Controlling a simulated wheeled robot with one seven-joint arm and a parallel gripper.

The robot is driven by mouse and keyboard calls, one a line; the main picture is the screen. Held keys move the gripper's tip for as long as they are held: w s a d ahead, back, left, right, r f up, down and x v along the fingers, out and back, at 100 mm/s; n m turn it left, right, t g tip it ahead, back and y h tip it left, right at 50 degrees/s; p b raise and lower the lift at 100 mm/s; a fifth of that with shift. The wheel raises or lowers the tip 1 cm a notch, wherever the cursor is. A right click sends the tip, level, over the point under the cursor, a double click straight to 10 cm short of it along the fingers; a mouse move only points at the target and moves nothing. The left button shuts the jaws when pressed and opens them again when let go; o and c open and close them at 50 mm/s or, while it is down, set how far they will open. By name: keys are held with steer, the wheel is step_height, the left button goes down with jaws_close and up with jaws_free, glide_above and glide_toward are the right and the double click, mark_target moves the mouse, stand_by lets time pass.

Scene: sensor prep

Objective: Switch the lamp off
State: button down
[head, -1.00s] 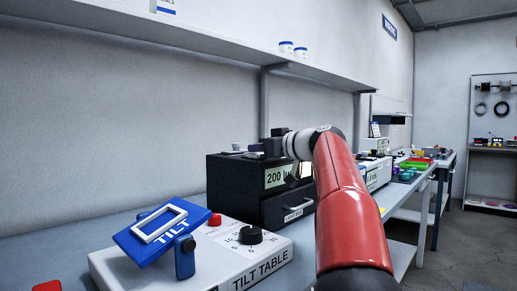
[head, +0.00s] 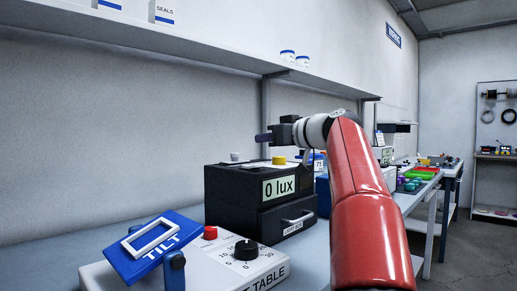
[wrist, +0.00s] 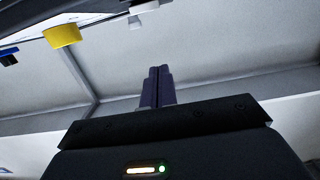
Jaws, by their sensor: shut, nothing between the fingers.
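The lamp's black box (head: 232,205) stands on the bench in the head view, and its display (head: 280,188) reads 0 lux. A yellow knob or button (head: 278,160) sits on a light plate on its top; a yellow piece also shows at the upper left of the wrist view (wrist: 61,35). My gripper (head: 265,138) is above the box top, apart from it, and points left. Its dark fingers (wrist: 157,85) are together in the wrist view with nothing between them.
A white tilt table (head: 262,268) with a blue tilting frame (head: 152,242), a red button (head: 210,232) and a black dial (head: 246,250) stands in front of the box. A shelf (head: 200,56) runs above. More benches with trays (head: 420,172) lie to the right.

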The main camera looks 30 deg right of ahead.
steer(key=s, duration=0.1)
steer(key=s+d+r, duration=0.1)
steer(key=s, duration=0.2)
steer(key=shift+s+d+r, duration=0.2)
steer(key=shift+d+r, duration=0.2)
